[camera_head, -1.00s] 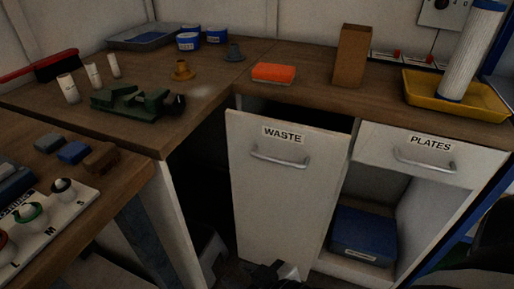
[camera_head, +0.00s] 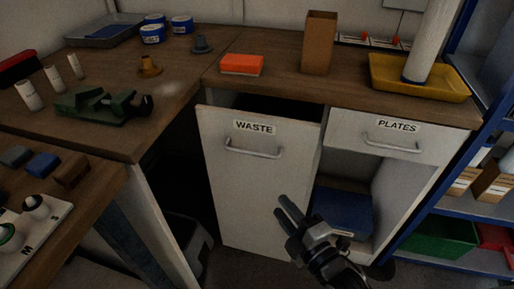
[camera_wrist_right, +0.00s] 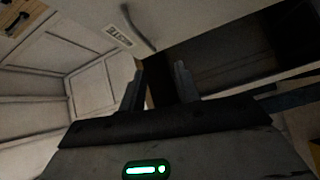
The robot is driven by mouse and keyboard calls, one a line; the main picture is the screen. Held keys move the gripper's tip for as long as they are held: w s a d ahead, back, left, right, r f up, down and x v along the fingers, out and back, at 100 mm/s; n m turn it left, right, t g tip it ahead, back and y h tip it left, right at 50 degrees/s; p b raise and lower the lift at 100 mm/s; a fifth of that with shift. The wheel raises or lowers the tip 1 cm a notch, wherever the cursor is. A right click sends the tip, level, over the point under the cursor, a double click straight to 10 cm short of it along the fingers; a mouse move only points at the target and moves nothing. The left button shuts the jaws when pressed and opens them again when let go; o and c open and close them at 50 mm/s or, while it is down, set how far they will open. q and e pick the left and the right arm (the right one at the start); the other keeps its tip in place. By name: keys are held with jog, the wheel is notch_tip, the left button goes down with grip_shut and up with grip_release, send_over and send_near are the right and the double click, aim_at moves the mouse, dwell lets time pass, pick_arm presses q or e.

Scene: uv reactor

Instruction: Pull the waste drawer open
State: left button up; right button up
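The waste drawer (camera_head: 262,195) is a tall white front with a WASTE label and a metal bar handle (camera_head: 253,152) in the head view. A dark gap shows between its top edge and the worktop. My right gripper (camera_head: 281,207) is in front of the drawer's lower right part, below the handle and apart from it. Its two fingers are spread with nothing between them. In the right wrist view the open fingers (camera_wrist_right: 159,85) point toward a pale front with a label (camera_wrist_right: 118,36) and a dark handle (camera_wrist_right: 138,28). My left gripper is not in view.
The PLATES drawer (camera_head: 385,137) is shut at the right, above an open bay with a blue box (camera_head: 343,213). A blue shelf rack (camera_head: 450,262) stands further right. An orange block (camera_head: 242,65) and a yellow tray (camera_head: 415,78) sit on the worktop.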

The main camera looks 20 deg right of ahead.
aim_at(255, 154)
jog(key=w+r+n, duration=0.1)
jog(key=w, duration=0.4)
jog(key=w+a+r+n+t, duration=0.1)
jog(key=w, duration=0.5)
jog(key=w+r+n, duration=0.1)
jog(key=w, duration=0.4)
jog(key=shift+w+a+r+n, duration=0.2)
jog(key=shift+a+n, duration=0.1)
jog(key=shift+a, duration=0.05)
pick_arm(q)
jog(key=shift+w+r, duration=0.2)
pick_arm(e)
grip_shut()
pick_arm(q)
jog(key=p, duration=0.2)
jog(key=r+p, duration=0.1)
jog(key=p, duration=0.1)
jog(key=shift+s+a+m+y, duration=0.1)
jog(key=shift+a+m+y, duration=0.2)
pick_arm(e)
jog(key=s+a, duration=0.5)
jog(key=s, duration=0.2)
jog(key=shift+s, duration=0.4)
